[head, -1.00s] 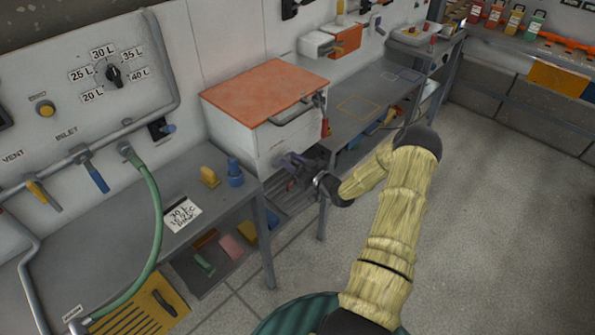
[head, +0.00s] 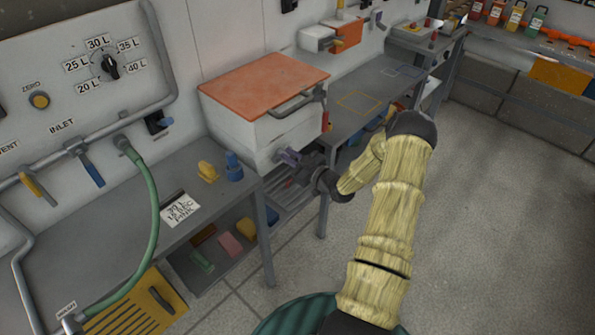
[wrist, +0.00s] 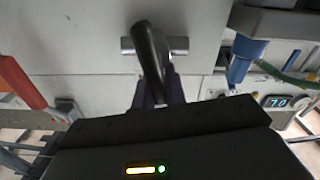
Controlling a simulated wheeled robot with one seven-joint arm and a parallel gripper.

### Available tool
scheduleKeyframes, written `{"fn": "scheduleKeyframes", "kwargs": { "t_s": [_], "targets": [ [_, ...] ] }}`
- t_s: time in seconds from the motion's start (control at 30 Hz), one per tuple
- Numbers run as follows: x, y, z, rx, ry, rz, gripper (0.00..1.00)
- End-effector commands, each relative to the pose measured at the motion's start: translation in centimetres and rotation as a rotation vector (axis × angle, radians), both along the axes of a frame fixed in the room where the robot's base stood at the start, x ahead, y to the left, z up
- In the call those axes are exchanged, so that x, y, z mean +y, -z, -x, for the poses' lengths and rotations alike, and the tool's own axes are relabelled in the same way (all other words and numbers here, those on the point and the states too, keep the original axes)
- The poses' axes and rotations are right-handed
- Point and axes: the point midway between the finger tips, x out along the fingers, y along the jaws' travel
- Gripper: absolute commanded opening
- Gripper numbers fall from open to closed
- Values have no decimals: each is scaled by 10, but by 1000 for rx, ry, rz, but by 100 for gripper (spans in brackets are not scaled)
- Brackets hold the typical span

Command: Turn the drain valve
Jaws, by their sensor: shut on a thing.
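The drain valve's dark lever (wrist: 150,60) shows in the wrist view, in front of a short metal crossbar (wrist: 126,46) on a pale wall. It stands slightly tilted there. My gripper (wrist: 158,92) has its purple fingers on both sides of the lever and is shut on it. In the head view my gripper (head: 288,157) is at the lower front of the white tank (head: 285,135) with the orange lid. The lever is hidden there behind my gripper and wrist.
A workbench (head: 120,230) with a blue fitting (head: 234,168), a yellow fitting (head: 208,171) and a note (head: 180,210) stands left of the tank. A green hose (head: 153,215) hangs at the left. A red handle (wrist: 22,82) is near in the wrist view. Floor at right is clear.

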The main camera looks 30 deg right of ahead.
Motion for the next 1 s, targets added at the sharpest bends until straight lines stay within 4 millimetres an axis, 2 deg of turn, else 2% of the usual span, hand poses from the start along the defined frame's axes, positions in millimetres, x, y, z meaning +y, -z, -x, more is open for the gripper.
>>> {"fn": "scheduleKeyframes", "kwargs": {
  "t_s": [0.5, 0.8, 1.0],
  "targets": [
    [2, 2, 1, -21, -1, 59, 0],
    [8, 8, 3, -102, -3, 282, 0],
    [9, 5, 3, -125, -1, 346, 0]
  ]
}}
